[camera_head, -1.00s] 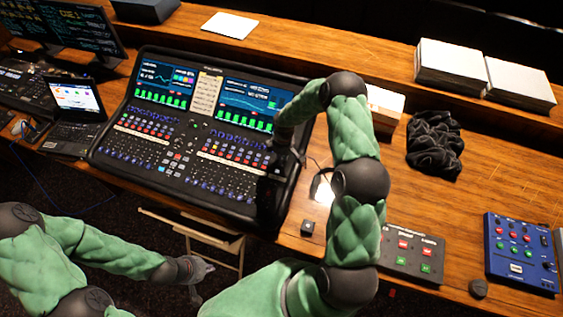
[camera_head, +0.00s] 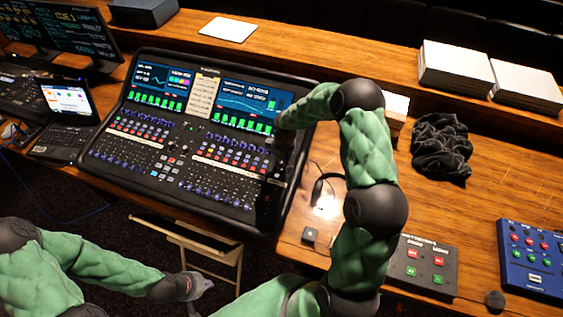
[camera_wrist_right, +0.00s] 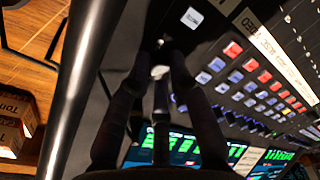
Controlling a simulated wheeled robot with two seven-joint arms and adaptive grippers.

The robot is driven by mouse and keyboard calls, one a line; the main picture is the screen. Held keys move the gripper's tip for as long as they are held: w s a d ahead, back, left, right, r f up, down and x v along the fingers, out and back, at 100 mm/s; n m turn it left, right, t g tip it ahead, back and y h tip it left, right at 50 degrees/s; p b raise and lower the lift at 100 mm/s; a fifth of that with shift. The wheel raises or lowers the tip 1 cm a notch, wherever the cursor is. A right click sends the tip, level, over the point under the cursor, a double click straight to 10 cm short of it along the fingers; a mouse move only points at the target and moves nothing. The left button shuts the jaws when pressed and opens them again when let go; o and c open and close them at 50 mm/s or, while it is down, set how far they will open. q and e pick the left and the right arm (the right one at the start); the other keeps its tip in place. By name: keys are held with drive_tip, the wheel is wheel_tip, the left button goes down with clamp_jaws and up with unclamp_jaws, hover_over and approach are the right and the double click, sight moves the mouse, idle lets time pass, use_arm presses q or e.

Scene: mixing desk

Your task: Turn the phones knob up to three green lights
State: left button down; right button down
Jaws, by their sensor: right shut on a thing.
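The mixing desk (camera_head: 185,150) is a dark console with two lit screens, rows of small coloured buttons and many blue knobs. My right gripper (camera_head: 277,168) is at the desk's right edge, partly hidden by its own wrist in the head view.
A laptop (camera_head: 68,112) stands left of the desk. Black cloth (camera_head: 440,145) and paper stacks (camera_head: 455,70) are behind.

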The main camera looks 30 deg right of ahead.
idle(0.3)
drive_tip(key=c, duration=1.1)
unclamp_jaws()
drive_tip(key=r, duration=0.8)
drive_tip(key=s+r, duration=0.1)
drive_tip(key=r, duration=0.3)
drive_tip(key=shift+s, duration=0.1)
drive_tip(key=shift+d+f, duration=0.1)
